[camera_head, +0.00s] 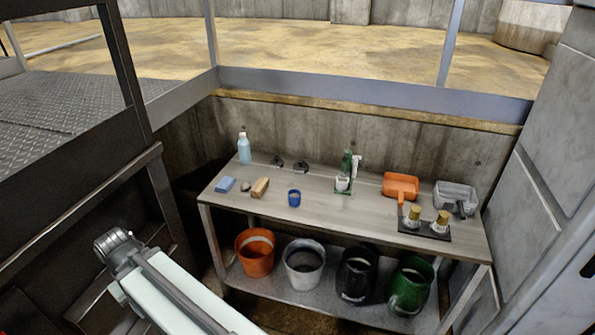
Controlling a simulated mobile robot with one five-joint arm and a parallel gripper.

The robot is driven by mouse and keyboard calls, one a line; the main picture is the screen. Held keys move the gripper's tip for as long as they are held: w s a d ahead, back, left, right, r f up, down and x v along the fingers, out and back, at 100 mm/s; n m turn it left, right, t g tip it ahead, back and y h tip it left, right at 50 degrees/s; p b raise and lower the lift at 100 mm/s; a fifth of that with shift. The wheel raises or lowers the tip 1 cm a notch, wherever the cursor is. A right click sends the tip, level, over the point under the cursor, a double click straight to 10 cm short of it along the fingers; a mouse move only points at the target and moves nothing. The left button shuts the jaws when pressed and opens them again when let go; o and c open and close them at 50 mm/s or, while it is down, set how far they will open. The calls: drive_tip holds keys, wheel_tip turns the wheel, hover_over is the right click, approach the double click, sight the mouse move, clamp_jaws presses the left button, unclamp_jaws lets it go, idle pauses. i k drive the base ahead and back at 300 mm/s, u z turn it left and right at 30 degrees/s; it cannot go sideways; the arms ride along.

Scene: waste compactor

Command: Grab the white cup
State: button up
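A small white cup-like thing (342,183) stands near the middle of the grey-brown table (325,211). It is at the front of a green stand or bottle (346,162) with a white part on its right side. The details are too small to tell whether they touch. A white and grey link of my arm shows at the lower left, well apart from the table top. My gripper's fingers are not seen.
A blue cup (294,198), sponge (225,184), brush (260,187) and clear bottle (244,149) stand left. An orange scoop (401,187), grey container (455,197) and gold-topped jars (441,222) stand right. Several buckets, one orange (255,260), sit below.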

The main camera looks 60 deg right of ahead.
sight(342, 183)
drive_tip(key=z, duration=2.25)
drive_tip(key=k, duration=0.5)
drive_tip(key=z, duration=0.7)
drive_tip(key=i, duration=1.15)
drive_tip(key=u, duration=3.45)
